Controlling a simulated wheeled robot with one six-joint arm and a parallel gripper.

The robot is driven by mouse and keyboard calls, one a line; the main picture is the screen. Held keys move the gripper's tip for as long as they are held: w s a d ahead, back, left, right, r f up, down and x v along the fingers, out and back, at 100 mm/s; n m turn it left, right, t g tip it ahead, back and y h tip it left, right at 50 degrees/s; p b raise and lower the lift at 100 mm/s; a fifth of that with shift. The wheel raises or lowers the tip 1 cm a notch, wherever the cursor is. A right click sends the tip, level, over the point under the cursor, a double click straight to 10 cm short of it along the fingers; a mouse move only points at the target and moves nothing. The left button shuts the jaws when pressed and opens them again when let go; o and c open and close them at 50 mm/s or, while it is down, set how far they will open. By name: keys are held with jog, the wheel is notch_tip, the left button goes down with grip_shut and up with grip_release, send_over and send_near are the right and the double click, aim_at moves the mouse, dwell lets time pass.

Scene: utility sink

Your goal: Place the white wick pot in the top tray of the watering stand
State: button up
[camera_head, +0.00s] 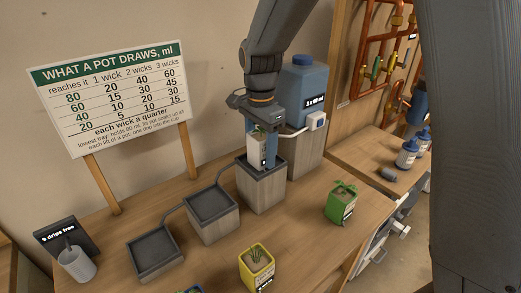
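The white wick pot (256,153) is upright, with a small plant and a dark label. It stands at or just above the top tray (277,171), the highest of three dark trays on grey wooden blocks. My gripper (263,147) reaches down from above with its fingers around the pot and appears shut on it. I cannot tell whether the pot's base touches the tray floor. The middle tray (212,206) and the lowest tray (155,250) look empty.
A blue water tank (303,90) stands behind the top tray. A green pot (341,203) and a yellow pot (256,268) stand on the table in front. A cup (77,264) and a small display (66,236) are at left. A chart board (115,95) stands behind.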

notch_tip(320, 180, up, 12)
jog(key=b, duration=0.3)
jog(key=shift+r, duration=0.2)
dwell(0.3)
